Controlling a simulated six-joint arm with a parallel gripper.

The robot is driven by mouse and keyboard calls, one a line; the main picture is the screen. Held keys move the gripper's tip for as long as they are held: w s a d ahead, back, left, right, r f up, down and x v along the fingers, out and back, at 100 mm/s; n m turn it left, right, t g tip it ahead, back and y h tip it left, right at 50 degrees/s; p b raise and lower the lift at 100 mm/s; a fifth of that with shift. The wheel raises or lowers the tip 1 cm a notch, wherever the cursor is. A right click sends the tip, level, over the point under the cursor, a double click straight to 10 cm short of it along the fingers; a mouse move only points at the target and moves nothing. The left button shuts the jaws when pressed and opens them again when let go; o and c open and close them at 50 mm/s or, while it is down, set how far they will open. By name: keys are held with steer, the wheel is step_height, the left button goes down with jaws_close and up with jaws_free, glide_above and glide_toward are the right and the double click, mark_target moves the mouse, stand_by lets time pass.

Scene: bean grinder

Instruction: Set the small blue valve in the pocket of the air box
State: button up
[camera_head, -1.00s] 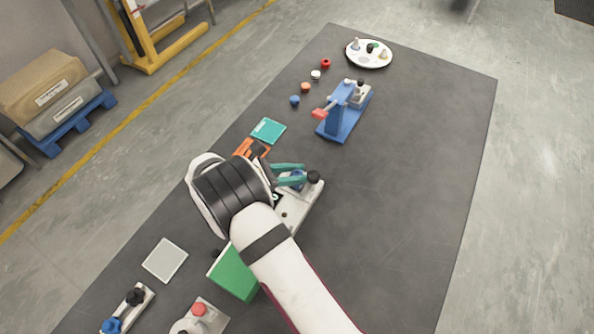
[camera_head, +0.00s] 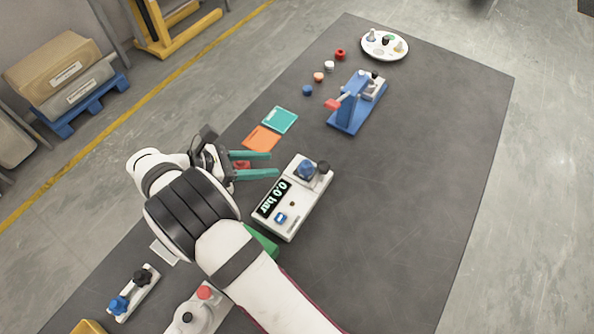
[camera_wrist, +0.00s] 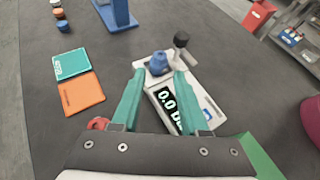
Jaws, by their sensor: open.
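The air box (camera_head: 269,223) is a white box with a black display reading 0.0 bar, lying mid-table. A small blue valve (camera_head: 306,169) stands at its far end, beside a black knob (camera_head: 323,167). The valve also shows in the wrist view (camera_wrist: 158,62), upright, just beyond my fingertips; whether it is fully seated in the pocket I cannot tell. My gripper (camera_head: 274,164), with teal fingers, is open and empty, left of the valve and apart from it. The pocket itself is hidden under the valve.
An orange card (camera_head: 262,138) and a teal card (camera_head: 280,119) lie behind my gripper. A red knob (camera_wrist: 97,124) is by my left finger. A blue stand (camera_head: 351,117), several small caps and a white plate (camera_head: 384,57) are farther back. The table's right side is clear.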

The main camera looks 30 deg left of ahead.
steer(key=w+d+r+m+g, duration=0.2)
steer(key=d+r+m+g, duration=0.5)
steer(key=d, duration=0.5)
steer(key=w+d+r+m+g, duration=0.1)
steer(key=d+r+m+g, duration=0.25)
steer(key=d+m, duration=0.7)
steer(key=s+d+r+m+y, duration=0.1)
steer(key=s+d+m+y, duration=0.8)
steer(key=s+d+m, duration=0.3)
steer(key=s+m, duration=0.3)
steer(key=m, duration=0.2)
steer(key=shift+s+r, duration=0.2)
steer(key=shift+s, duration=0.15)
steer(key=shift+m, duration=0.25)
